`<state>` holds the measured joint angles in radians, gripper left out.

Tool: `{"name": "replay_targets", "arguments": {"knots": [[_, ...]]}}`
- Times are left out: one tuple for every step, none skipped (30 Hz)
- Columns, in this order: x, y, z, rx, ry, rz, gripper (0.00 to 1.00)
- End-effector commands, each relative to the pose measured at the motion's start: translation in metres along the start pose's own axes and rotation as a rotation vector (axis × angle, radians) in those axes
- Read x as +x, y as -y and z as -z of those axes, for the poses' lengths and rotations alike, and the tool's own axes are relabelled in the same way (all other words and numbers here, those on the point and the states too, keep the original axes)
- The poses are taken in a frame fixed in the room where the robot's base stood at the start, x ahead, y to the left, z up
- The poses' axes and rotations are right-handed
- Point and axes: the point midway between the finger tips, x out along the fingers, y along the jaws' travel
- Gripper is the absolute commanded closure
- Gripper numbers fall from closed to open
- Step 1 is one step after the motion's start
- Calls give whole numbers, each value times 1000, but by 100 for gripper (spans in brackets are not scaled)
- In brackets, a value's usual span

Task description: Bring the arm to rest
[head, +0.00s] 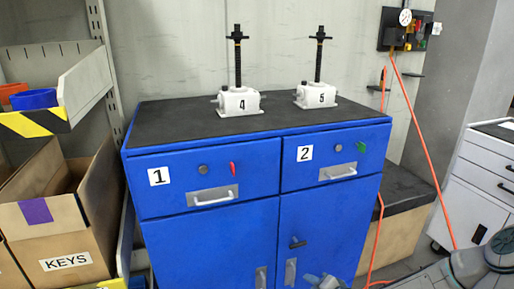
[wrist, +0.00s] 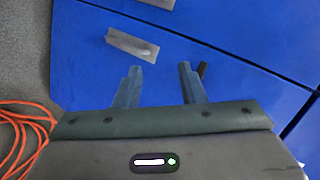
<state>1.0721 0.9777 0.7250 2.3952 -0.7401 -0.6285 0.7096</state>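My gripper (wrist: 158,82) shows in the wrist view with its two fingers apart and nothing between them. It faces the blue front of the cabinet, and I cannot tell how far away it is. In the head view, part of my gripper (head: 325,281) shows at the bottom edge, in front of the lower right door. Drawers 1 (head: 208,181) and 2 (head: 331,160) look closed.
A metal handle (wrist: 132,45) and a dark latch (wrist: 203,69) are on the blue front near my fingers. An orange hose (head: 424,150) hangs at the right, beside a white drawer unit (head: 483,185). A KEYS box (head: 60,235) stands at the left.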

Motion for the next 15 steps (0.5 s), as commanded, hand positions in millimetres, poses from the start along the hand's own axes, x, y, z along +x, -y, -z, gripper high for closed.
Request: {"name": "replay_targets", "arguments": {"knots": [[-9,10,0,-66,35,-67,64],[-13,10,-1,-101,55,-108,64],[-20,12,-2,-145,81,-162,64],[-24,13,-1,-178,98,-201,64],[-30,15,-1,-210,114,-240,64],[-38,18,1,-252,134,-289,64],[-44,21,2,-282,148,-326,64],[-50,25,4,-312,161,-361,64],[-59,30,6,-349,178,-408,64],[-66,34,8,-376,189,-441,64],[-73,39,10,-402,199,-475,64],[-83,47,13,-436,212,-516,64],[-91,53,16,-458,220,-546,64],[-99,59,18,-481,228,-575,64],[-109,68,21,-509,237,-613,64]]}}
